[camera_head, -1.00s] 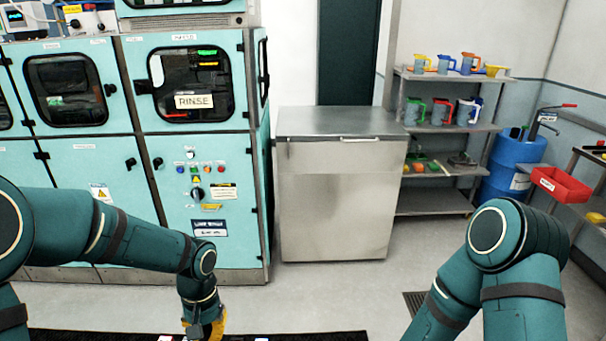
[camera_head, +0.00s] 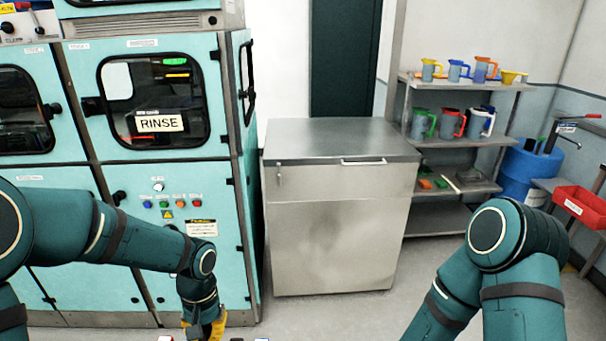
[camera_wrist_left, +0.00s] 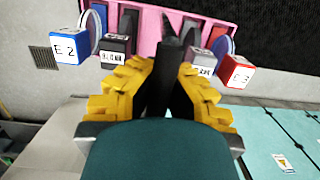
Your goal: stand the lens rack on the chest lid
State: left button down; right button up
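The lens rack (camera_wrist_left: 235,12) is pink and carries several labelled blocks, among them a blue E2 block and a red E3 block; part of it runs out of the left wrist view. My left gripper (camera_wrist_left: 168,40), with yellow and black fingers, is closed in on the middle of the rack. In the head view the left gripper (camera_head: 205,328) is low at the bottom edge, and only small bits of the blocks show there. The steel chest's lid (camera_head: 340,136) is flat, bare and shut, ahead of and above the gripper in the picture. My right gripper is out of view.
Teal rinse cabinets (camera_head: 190,190) stand close on the left, beside my left arm. A shelf unit (camera_head: 455,142) with jugs stands right of the chest, then a blue drum (camera_head: 520,175) and a red bin (camera_head: 580,208). Open floor lies before the chest.

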aim_at(348, 144)
jog(key=i+j+z, duration=0.1)
jog(key=i+z, duration=0.25)
jog(key=i, duration=0.55)
jog(key=i+z, duration=0.3)
jog(key=i+j+z, duration=0.25)
jog(key=i, duration=0.2)
jog(key=i+l, duration=0.05)
